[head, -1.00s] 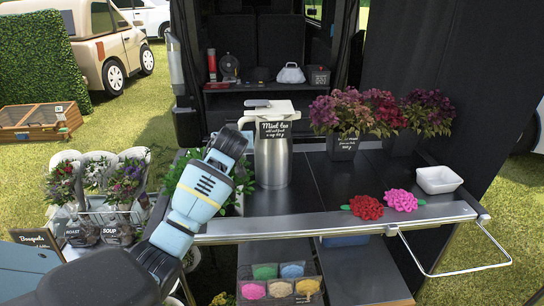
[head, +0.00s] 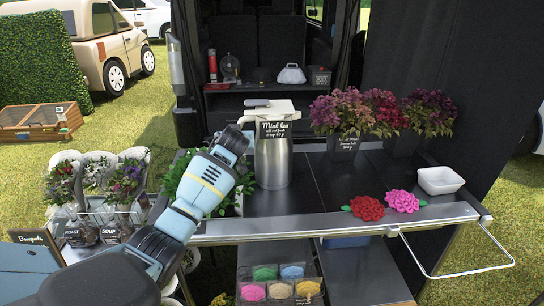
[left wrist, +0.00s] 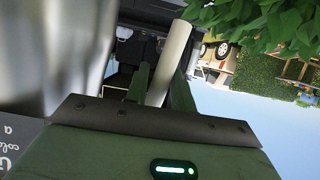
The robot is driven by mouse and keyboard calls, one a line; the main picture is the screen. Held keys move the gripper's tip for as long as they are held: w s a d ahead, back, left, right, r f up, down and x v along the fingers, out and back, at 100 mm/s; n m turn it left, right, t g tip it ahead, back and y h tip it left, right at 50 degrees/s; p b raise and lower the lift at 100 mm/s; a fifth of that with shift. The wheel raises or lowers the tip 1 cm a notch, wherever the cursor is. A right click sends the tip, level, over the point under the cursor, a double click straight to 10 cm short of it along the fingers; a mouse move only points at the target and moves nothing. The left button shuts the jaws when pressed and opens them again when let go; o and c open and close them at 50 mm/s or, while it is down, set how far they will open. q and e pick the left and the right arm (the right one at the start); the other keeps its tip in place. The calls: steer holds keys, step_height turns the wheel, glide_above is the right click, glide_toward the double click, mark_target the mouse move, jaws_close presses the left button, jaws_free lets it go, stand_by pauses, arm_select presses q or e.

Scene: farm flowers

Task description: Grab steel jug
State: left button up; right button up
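The steel jug (head: 272,165) stands upright on the dark table, with a white lid and handle and a black "Mint tea" label. My left gripper (head: 240,130) is at the jug's left side, by its handle. In the left wrist view its two green fingers (left wrist: 161,88) are close together on both sides of the white handle (left wrist: 172,58), which fills the gap. The blurred jug body (left wrist: 50,55) is just left of the fingers. The fingertips are hard to make out in the head view. My right gripper is not in view.
Potted purple and red flowers (head: 345,112) stand right of the jug. A red flower (head: 367,208), a pink flower (head: 402,201) and a white bowl (head: 440,180) lie farther right. Green leaves (head: 232,200) are beneath my left arm. The table is clear just right of the jug.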

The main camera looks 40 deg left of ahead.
arm_select(q)
jaws_close()
stand_by(1.0)
